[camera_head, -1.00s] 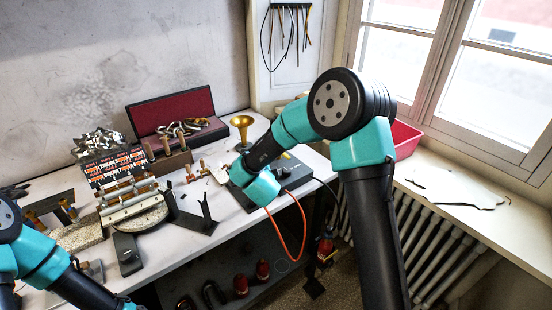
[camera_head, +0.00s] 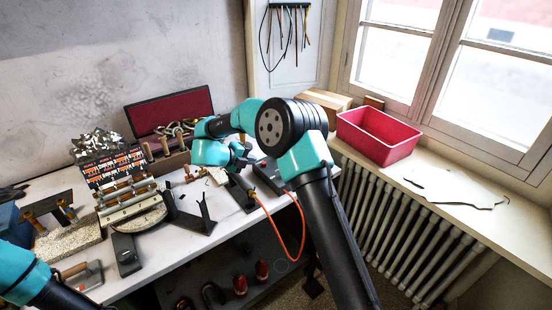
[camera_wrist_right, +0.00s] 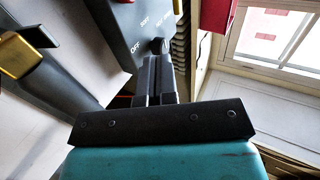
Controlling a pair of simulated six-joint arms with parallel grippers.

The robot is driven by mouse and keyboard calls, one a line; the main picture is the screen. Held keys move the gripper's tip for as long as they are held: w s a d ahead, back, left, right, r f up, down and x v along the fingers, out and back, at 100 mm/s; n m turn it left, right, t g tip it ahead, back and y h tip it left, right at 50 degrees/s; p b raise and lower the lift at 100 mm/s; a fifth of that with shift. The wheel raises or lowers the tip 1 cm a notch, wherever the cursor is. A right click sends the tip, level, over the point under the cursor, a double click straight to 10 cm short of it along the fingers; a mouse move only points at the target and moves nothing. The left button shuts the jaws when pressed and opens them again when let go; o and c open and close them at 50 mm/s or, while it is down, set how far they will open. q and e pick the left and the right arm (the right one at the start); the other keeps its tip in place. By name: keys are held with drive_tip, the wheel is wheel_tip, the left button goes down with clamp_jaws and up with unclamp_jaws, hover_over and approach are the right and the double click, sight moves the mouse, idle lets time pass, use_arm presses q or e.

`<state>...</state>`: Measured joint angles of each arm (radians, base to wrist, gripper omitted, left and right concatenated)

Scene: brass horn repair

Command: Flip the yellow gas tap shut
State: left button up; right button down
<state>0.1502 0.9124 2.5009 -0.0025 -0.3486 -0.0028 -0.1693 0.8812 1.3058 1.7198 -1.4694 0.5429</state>
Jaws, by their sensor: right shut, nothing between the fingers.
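My right gripper (camera_wrist_right: 157,72) is shut and empty. In the right wrist view its dark fingers point at a dark panel (camera_wrist_right: 95,45) marked OFF and SOFT, close to a black knob (camera_wrist_right: 157,46); I cannot tell whether they touch. A yellow piece (camera_wrist_right: 14,56) with a dark part on it shows at the left edge, apart from the fingers; I cannot tell if it is the gas tap. In the head view my right gripper (camera_head: 246,163) is over the dark unit (camera_head: 268,170), partly hidden by my arm. My left gripper is out of view.
An orange hose (camera_head: 302,225) hangs over the bench front. A red bin (camera_head: 378,137) stands on the sill above the radiator. An open red-lined case (camera_head: 170,112) is at the back, with horn parts and a rack (camera_head: 125,195) in front of it.

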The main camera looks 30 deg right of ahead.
idle(0.3)
drive_tip(key=x, duration=1)
drive_tip(key=shift+d+f, duration=0.1)
drive_tip(key=shift+d, duration=0.05)
drive_tip(key=shift+w+d, duration=0.25)
drive_tip(key=shift+d, duration=0.95)
drive_tip(key=shift+w+d, duration=0.15)
drive_tip(key=shift+d, duration=0.5)
drive_tip(key=shift+d+n+t, duration=0.5)
drive_tip(key=shift+n+t, duration=0.2)
drive_tip(key=shift+t, duration=0.1)
drive_tip(key=shift+s+d, duration=0.25)
drive_tip(key=shift+d, duration=0.5)
drive_tip(key=shift+a, duration=0.1)
